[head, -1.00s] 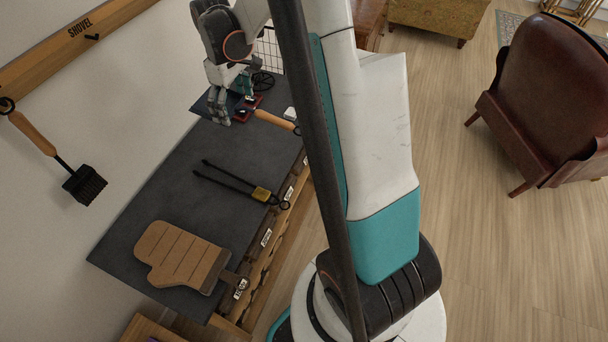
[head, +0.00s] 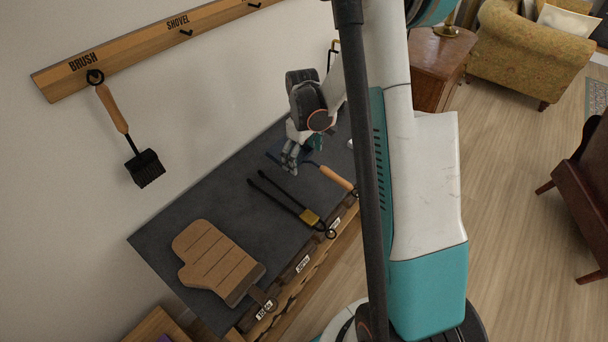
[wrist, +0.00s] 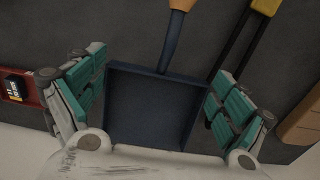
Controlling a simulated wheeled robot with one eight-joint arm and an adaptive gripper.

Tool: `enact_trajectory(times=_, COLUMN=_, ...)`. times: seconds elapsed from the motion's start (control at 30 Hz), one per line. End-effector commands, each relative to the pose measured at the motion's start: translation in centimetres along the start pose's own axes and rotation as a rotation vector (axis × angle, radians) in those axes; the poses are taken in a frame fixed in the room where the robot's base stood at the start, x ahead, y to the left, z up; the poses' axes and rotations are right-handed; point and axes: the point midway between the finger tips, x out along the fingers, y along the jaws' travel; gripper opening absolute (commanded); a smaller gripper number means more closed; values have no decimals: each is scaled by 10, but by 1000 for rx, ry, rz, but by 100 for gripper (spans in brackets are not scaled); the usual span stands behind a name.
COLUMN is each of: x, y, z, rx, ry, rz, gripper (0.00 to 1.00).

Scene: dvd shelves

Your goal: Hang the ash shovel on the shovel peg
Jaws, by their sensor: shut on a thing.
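The ash shovel has a dark blue square pan (wrist: 150,108) and an orange wooden handle (head: 338,179). It appears to lie on the dark tabletop; I cannot tell if it is lifted. My gripper (head: 291,165) points down at the pan end. In the head view my gripper hides most of the pan. The shovel peg (head: 186,33) is a small black hook under the SHOVEL label on the wooden wall rail (head: 140,45); it is empty.
A brush (head: 127,135) hangs from the rail's left peg. Black tongs (head: 290,203) lie beside the shovel handle, and a brown mitt (head: 215,262) lies nearer the table's front-left end. A red object (wrist: 20,88) is left of my gripper. Bare tabletop (head: 190,215) runs along the wall.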

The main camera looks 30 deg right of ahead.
Motion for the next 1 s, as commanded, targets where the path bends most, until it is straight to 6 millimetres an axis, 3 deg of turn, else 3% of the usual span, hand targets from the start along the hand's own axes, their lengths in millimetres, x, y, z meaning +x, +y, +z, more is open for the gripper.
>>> enact_trajectory(times=0.03, x=10, y=0, z=0, rx=0, ry=0, rz=0, gripper=55)
enact_trajectory(times=0.33, x=31, y=0, z=0, rx=0, ry=0, rz=0, gripper=55)
enact_trajectory(times=0.53, x=59, y=0, z=0, rx=0, ry=0, rz=0, gripper=55)
enact_trajectory(times=0.97, x=65, y=0, z=0, rx=0, ry=0, rz=0, gripper=55)
enact_trajectory(times=1.0, x=64, y=0, z=0, rx=0, ry=0, rz=0, gripper=97)
